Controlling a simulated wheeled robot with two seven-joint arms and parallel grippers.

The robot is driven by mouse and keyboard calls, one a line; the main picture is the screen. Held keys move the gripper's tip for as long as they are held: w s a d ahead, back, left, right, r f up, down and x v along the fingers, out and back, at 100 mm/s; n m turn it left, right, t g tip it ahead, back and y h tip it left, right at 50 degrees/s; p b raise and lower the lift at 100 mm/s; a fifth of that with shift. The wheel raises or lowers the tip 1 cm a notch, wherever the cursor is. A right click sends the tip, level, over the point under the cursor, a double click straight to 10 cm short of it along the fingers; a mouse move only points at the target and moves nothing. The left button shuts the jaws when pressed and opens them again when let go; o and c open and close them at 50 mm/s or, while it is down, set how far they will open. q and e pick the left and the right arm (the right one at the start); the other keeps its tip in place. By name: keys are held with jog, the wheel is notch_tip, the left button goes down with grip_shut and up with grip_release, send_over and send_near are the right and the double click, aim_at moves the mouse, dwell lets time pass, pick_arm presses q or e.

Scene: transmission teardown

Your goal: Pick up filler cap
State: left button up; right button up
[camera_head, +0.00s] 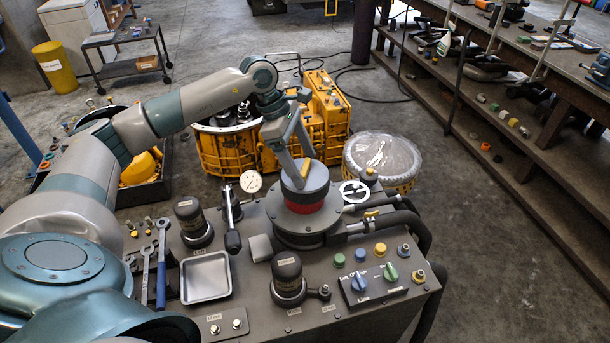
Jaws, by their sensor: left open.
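A dark grey round cap (318,182) sits on a red band (303,207) on top of a squat grey flanged housing on the bench; it looks like the filler cap, but I see no readable label on it. A small yellow piece (305,168) shows on its top. My left gripper (301,167) reaches down over the cap, with its fingers apart on either side of the yellow piece. The fingers partly hide the cap's top, and I cannot tell whether they touch it. My right gripper is not in view.
The grey bench (350,312) also carries a metal tray (206,277), wrenches (162,262), black cylinders (288,275), a dial gauge (250,182) and a knob box (374,284). Hoses (385,221) run right of the housing. Behind stand a yellow transmission case (325,110) and a plastic-covered drum (383,155).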

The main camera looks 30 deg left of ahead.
pick_arm(q)
jog(key=c, duration=1.6)
jog(key=shift+o, duration=0.2)
jog(key=shift+r, duration=0.1)
jog(key=shift+r, duration=0.15)
notch_tip(320, 180, up, 18)
jog(key=p, duration=0.5)
jog(key=shift+f+p, duration=0.2)
jog(key=shift+p, duration=0.15)
